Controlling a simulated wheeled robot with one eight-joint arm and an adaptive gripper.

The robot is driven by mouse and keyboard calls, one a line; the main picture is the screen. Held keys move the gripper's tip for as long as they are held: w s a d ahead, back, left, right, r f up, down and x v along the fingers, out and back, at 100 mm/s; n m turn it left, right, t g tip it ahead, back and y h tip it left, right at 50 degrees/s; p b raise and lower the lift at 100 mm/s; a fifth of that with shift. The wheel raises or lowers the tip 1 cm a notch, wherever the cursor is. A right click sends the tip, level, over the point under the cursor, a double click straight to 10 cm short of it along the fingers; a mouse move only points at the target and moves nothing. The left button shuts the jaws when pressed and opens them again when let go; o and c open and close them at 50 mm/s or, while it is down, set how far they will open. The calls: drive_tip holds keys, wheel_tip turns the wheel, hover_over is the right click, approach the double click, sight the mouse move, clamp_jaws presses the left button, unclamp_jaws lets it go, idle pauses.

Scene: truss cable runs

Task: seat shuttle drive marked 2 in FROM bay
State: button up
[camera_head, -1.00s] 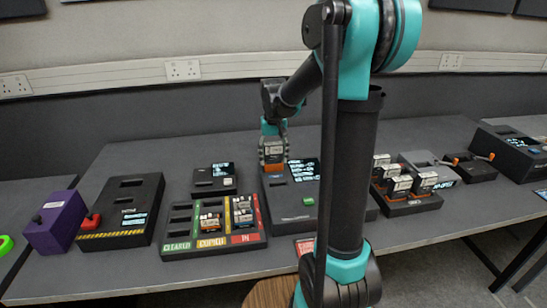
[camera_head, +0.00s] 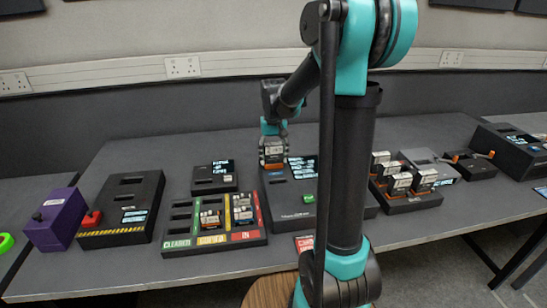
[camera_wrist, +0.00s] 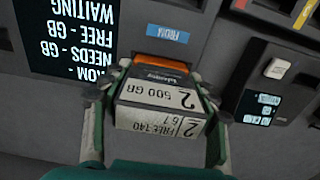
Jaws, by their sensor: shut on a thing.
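My gripper (camera_head: 272,150) is shut on the shuttle drive marked 2 (camera_wrist: 160,98). The drive is a grey block with an orange end and a white label reading 2 and 500 GB. In the wrist view the orange end lies beside the blue FROM label (camera_wrist: 168,34) on the dark dock (camera_head: 285,213). The FROM bay's slot is hidden behind the drive and fingers. I cannot tell whether the drive's end is inside the slot or just above it. The dock's screen (camera_wrist: 68,35) reads WAITING, with dashes for the values.
A sorting tray (camera_head: 215,240) with green, yellow and red lanes holds several drives in front left. A small reader (camera_head: 213,187) with a lit screen stands behind it. A rack (camera_head: 412,203) of several drives stands right of the dock, beyond my arm. A purple box (camera_head: 58,222) is far left.

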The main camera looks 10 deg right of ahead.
sight(273, 144)
drive_tip(key=shift+f, duration=0.55)
idle(0.4)
drive_tip(key=o, duration=1.5)
drive_tip(key=shift+o, duration=0.5)
drive_tip(key=shift+o, duration=1.2)
drive_tip(key=shift+r, duration=0.1)
drive_tip(key=shift+r, duration=3.65)
